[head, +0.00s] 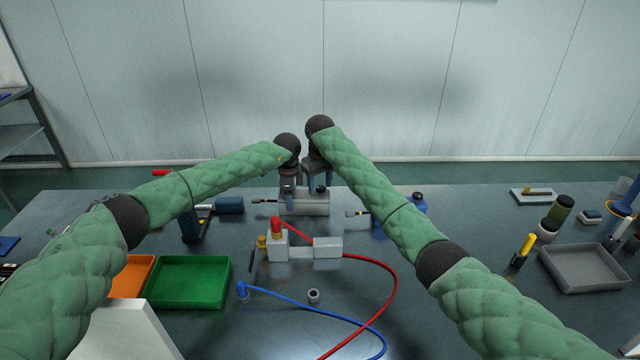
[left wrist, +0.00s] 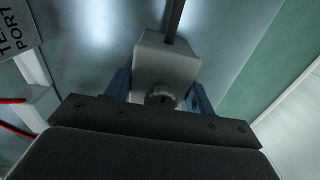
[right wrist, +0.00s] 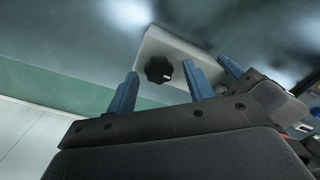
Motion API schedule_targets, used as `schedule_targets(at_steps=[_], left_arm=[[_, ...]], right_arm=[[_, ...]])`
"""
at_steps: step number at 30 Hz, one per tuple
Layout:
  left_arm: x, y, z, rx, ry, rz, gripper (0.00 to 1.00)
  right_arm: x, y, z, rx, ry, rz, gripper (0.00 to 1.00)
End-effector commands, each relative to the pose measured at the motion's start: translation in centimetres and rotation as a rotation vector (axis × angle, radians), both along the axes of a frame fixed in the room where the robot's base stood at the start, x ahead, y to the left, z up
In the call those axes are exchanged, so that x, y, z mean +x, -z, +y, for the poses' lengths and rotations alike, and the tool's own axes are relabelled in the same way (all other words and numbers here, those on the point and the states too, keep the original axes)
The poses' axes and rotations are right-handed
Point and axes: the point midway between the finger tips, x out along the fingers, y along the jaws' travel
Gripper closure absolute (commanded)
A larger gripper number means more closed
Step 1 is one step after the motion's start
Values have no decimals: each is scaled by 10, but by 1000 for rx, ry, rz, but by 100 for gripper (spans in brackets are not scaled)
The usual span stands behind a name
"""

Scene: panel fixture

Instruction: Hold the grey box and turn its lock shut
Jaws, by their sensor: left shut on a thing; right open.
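The grey box (head: 304,208) lies at the back middle of the table, below both grippers. My left gripper (head: 289,190) is shut on the box. In the left wrist view the box (left wrist: 165,60) sits between its blue fingers, with a round grey fitting (left wrist: 162,96) on its near face. My right gripper (head: 318,187) is open close beside the left one. In the right wrist view a black lobed knob (right wrist: 158,69) on the box (right wrist: 182,44) shows between its blue fingers, with a gap around it. I cannot tell whether the knob is the lock, or its setting.
A white fixture (head: 278,249) with a red cap and a red cable stands in front of the box. A green tray (head: 188,283) and an orange tray (head: 131,277) are at left. A grey tray (head: 583,270) is at right. My two arms nearly meet over the box.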

Motion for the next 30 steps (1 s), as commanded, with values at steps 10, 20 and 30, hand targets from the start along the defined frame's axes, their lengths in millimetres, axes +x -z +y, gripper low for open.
schedule_targets(at_steps=[10, 20, 30], left_arm=[[1, 0, 1, 1, -2, -1, 83], [1, 0, 1, 1, -2, -1, 83], [1, 0, 1, 1, -2, -1, 83]], right_arm=[[1, -34, 0, 0, -1, -2, 48], [1, -94, 0, 1, 0, -1, 48], [1, -119, 0, 0, 0, 0, 48]])
